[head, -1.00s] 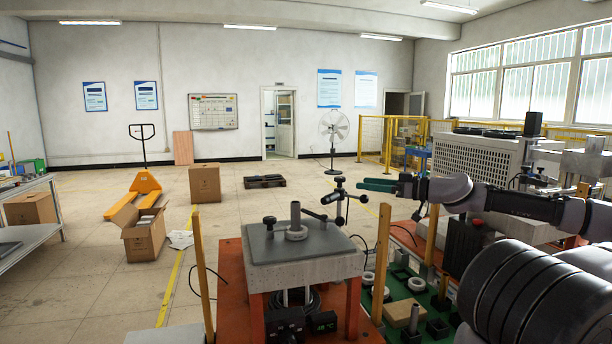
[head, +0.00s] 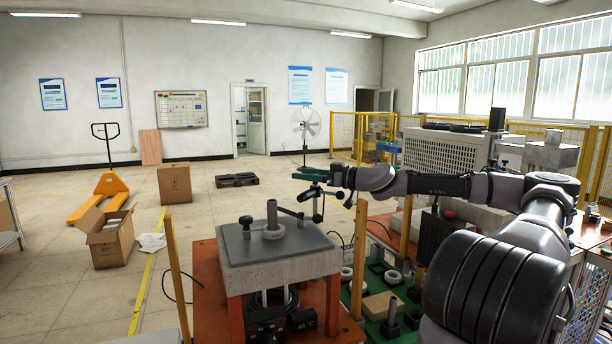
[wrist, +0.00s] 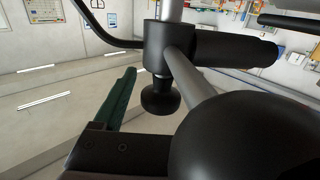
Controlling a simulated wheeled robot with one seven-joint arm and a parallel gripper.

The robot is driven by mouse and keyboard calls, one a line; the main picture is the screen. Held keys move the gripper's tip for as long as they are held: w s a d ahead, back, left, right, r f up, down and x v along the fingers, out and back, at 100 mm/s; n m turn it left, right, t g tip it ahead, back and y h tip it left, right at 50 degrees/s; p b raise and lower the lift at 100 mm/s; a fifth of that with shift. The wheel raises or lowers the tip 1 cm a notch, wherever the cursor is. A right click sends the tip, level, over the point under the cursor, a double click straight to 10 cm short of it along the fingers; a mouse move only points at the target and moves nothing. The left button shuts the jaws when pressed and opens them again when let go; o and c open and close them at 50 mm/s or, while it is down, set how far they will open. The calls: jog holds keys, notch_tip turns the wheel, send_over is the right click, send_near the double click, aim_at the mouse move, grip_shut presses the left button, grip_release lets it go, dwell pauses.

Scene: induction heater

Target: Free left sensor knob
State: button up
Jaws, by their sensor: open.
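The induction heater (head: 280,258) has a grey slab top with an upright post (head: 272,215) standing in a pale ring. A sensor stand (head: 317,205) with black clamp parts and a dark sensor arm (head: 291,212) stands at its right rear. My gripper (head: 312,172) is open, its green fingers at the stand's top. In the wrist view, a black knob (wrist: 159,98) hangs under a dark clamp block (wrist: 158,40) on a grey rod, just right of one green finger (wrist: 122,98). A large black ball (wrist: 245,140) fills the lower right; the other finger is not visible.
A second black knob (head: 246,222) stands on the slab's left rear. Wooden posts (head: 178,275) flank the heater. A green board (head: 385,325) with rings and blocks lies to the right. Open floor (head: 110,300) lies to the left.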

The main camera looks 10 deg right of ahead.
aim_at(312, 190)
grip_shut()
jog(key=shift+n+g+y, duration=0.3)
jog(key=shift+n+g, duration=0.1)
jog(key=shift+g, duration=0.1)
jog(key=s+n+g, duration=0.1)
jog(key=n+g, duration=0.3)
jog(key=g, duration=0.2)
jog(key=s+n+g+h, duration=0.1)
jog(key=n+g, duration=0.4)
jog(key=g, duration=0.2)
jog(key=s+n+g, duration=0.1)
jog(key=n+g, duration=0.3)
jog(key=g, duration=0.3)
jog(key=shift+s+r+n, duration=0.1)
jog(key=shift+s+n, duration=0.05)
jog(key=shift+n, duration=0.15)
jog(key=shift+s+d+n+g+h, duration=0.2)
jog(key=shift+n+g+h, duration=0.65)
jog(key=shift+g+h, duration=0.15)
jog(key=shift+s+d+n+g+h, duration=0.2)
jog(key=shift+n+g+h, duration=0.7)
jog(key=shift+h, duration=0.5)
